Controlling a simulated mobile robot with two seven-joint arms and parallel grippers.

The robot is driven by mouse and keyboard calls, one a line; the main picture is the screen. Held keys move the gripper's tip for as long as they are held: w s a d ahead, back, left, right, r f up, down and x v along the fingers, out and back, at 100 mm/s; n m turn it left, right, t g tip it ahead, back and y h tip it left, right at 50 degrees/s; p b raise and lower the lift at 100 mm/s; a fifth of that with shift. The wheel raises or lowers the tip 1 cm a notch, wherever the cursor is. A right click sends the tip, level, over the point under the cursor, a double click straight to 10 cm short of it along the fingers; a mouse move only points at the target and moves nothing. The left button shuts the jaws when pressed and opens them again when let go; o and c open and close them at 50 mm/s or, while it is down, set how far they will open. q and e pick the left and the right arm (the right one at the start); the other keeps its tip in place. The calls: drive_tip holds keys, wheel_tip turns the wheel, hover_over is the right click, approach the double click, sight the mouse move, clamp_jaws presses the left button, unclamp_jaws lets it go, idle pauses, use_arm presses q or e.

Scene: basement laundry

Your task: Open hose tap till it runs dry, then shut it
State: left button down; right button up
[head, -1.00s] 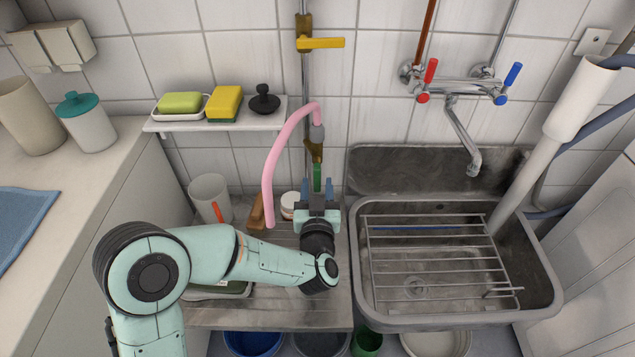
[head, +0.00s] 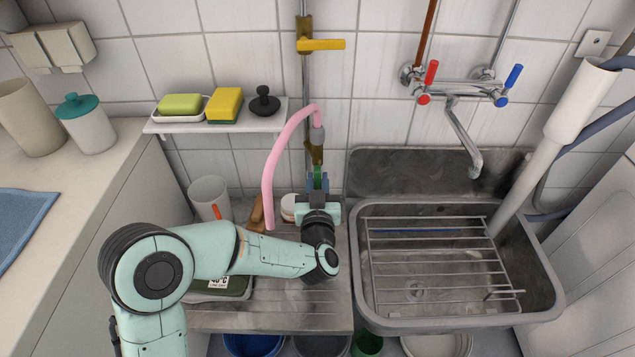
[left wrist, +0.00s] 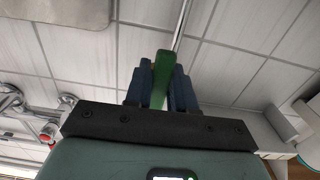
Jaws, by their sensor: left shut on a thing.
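The hose tap (head: 315,154) is a small brass body with a green lever handle, low on the pipe against the tiled wall. The green lever (left wrist: 161,80) stands between my blue fingers in the left wrist view. My left gripper (head: 318,183) is shut on this lever from the front. A pink hose (head: 270,172) arches from the grey connector (head: 318,135) above the tap and hangs down to the left. Its lower end is above the drainboard, and no water shows at it. My right gripper is not in view.
A yellow lever (head: 322,44) sits higher on the pipe. A shelf (head: 215,126) with sponges and a black plug is left of the hose. A white cup (head: 209,197) and a jar (head: 288,208) stand close by. The metal sink (head: 548,290) with a rack is right.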

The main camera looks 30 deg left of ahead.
use_arm(q)
drive_tip(key=n, duration=0.2)
drive_tip(key=shift+w+d+n, duration=0.25)
drive_tip(key=shift+d+n, duration=0.15)
drive_tip(key=n, duration=0.3)
drive_tip(key=d+r+n, duration=0.1)
drive_tip(key=n, duration=0.2)
drive_tip(key=w+n, duration=0.1)
drive_tip(key=n, duration=0.2)
drive_tip(key=shift+d+r, duration=0.2)
drive_tip(key=shift+d, duration=0.05)
drive_tip(key=c, duration=1)
unclamp_jaws()
drive_tip(key=shift+r, duration=0.1)
drive_tip(key=shift+c, duration=0.2)
drive_tip(key=p+v, duration=0.2)
drive_tip(key=v, duration=1.1)
drive_tip(key=shift+s+d, duration=0.15)
drive_tip(key=shift+d, duration=0.05)
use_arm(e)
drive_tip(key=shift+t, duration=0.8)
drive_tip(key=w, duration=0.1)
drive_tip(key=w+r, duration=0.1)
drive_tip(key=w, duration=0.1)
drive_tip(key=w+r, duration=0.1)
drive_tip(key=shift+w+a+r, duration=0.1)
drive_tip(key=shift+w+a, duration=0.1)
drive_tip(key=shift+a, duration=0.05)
